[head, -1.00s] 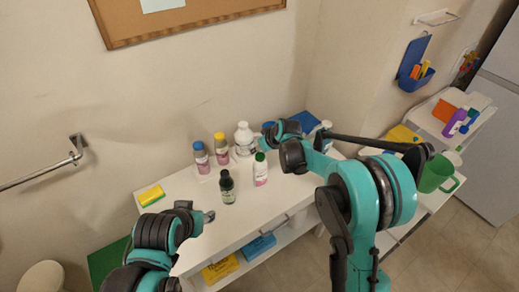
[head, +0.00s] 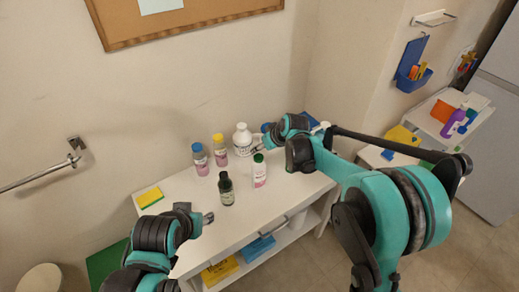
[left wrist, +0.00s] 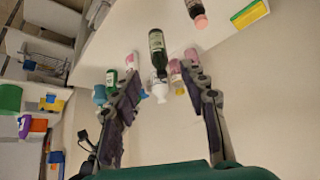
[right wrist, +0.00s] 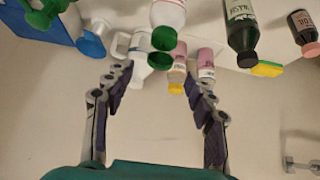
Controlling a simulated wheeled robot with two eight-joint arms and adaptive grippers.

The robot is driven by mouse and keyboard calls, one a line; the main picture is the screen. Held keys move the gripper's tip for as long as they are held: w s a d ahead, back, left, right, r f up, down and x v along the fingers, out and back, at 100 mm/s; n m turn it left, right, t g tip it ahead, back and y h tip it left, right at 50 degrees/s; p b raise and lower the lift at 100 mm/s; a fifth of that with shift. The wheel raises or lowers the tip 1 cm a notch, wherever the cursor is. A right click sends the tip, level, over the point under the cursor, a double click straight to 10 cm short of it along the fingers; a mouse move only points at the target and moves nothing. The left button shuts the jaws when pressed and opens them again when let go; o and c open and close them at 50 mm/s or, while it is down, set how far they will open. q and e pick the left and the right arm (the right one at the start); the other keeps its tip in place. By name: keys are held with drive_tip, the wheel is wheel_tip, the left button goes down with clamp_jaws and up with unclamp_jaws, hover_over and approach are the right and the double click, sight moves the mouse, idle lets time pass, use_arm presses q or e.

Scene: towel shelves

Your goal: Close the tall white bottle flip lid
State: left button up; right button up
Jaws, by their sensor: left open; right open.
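The tall white bottle (head: 259,175) with a green cap stands upright near the front of the white table. In the right wrist view the bottle (right wrist: 168,14) shows two green round parts, the cap (right wrist: 163,38) and what looks like its raised flip lid (right wrist: 160,61). My right gripper (head: 258,142) is open, behind and above the bottle near the white jug; in its wrist view (right wrist: 158,74) the lid shows between the open fingers, and contact cannot be told. My left gripper (head: 211,217) is open and empty at the table's front left.
A dark green bottle (head: 226,190) stands left of the white one. Pink bottles with blue (head: 200,160) and yellow (head: 219,150) caps and a white jug (head: 242,138) stand behind.

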drive_tip(key=v, duration=0.6)
drive_tip(key=shift+s+d+r, duration=0.15)
drive_tip(key=shift+s+r, duration=0.05)
drive_tip(key=shift+r, duration=0.1)
